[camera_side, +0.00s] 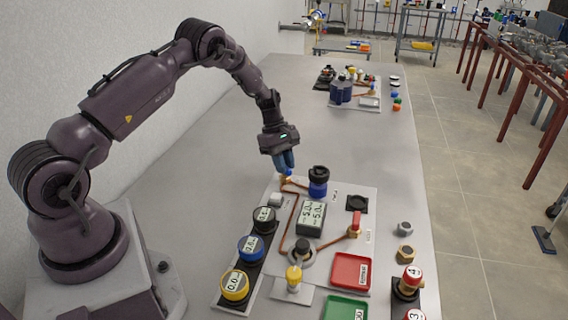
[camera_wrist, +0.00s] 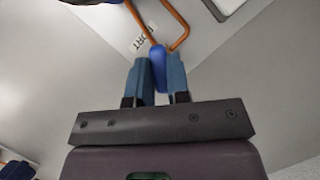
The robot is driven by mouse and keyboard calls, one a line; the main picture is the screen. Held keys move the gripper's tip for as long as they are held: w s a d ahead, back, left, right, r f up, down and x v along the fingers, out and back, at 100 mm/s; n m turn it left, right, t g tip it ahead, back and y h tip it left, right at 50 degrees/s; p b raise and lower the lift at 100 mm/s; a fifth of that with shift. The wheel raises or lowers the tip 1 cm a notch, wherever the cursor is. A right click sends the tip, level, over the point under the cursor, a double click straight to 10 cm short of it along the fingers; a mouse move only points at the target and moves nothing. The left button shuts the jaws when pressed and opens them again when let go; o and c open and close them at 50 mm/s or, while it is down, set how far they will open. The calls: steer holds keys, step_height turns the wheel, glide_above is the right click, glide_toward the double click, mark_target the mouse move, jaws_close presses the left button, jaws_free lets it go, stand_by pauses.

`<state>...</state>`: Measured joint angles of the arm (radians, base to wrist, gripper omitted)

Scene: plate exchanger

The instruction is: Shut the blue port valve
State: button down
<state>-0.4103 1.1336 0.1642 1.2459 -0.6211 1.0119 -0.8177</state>
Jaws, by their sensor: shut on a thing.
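The blue port valve shows in the wrist view as a rounded blue handle (camera_wrist: 158,62) at the end of a copper pipe, near a label reading "PORT" (camera_wrist: 141,39). My gripper (camera_wrist: 158,75) has its two blue fingers on either side of this handle and is shut on it. In the side view my gripper (camera_side: 285,168) points down at the back left of the plate assembly. There the fingers hide most of the handle. The handle's angle to its pipe is hard to tell.
A display box (camera_side: 311,217), red-handled valve (camera_side: 355,222), three round gauges, a red tray (camera_side: 351,271) and a green tray (camera_side: 345,309) lie nearer. The table's middle behind the gripper is clear.

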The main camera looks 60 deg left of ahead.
steer(key=m+g, duration=0.2)
steer(key=m, duration=0.3)
steer(key=shift+a+m, duration=0.1)
steer(key=shift+m, duration=0.2)
steer(key=m, duration=0.2)
steer(key=m+g+y, duration=0.1)
steer(key=m, duration=0.1)
steer(key=shift+w+m+g, duration=0.1)
steer(key=shift+m+g, duration=0.2)
steer(key=shift+m, duration=0.1)
steer(key=c, duration=1.1)
jaws_free()
steer(key=shift+d+v, duration=0.2)
steer(key=shift+v, duration=6.25)
steer(key=shift+w+r, duration=0.1)
steer(key=shift+w, duration=0.05)
